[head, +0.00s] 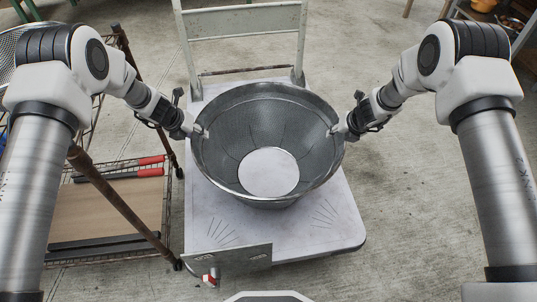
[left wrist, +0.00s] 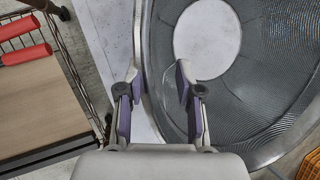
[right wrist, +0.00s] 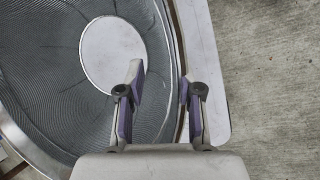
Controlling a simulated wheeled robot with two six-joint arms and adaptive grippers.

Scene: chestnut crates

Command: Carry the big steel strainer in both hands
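The big steel strainer (head: 268,112) is a wide mesh bowl with a round pale bottom, upright over the platform of a flat trolley (head: 340,222). It appears to rest there; its underside is hidden. My left gripper (head: 200,131) is at the strainer's left rim and my right gripper (head: 338,129) at its right rim. In the left wrist view the fingers (left wrist: 160,78) are apart, with the rim running between them, closer to the left finger. In the right wrist view the fingers (right wrist: 162,80) are also apart, with the rim between them, closer to the right finger.
The trolley's upright handle (head: 245,22) stands behind the strainer. A wire rack (head: 110,205) with a brown board and red-handled tools is close on the left. A shelf (head: 505,25) stands at the back right. The concrete floor on the right is clear.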

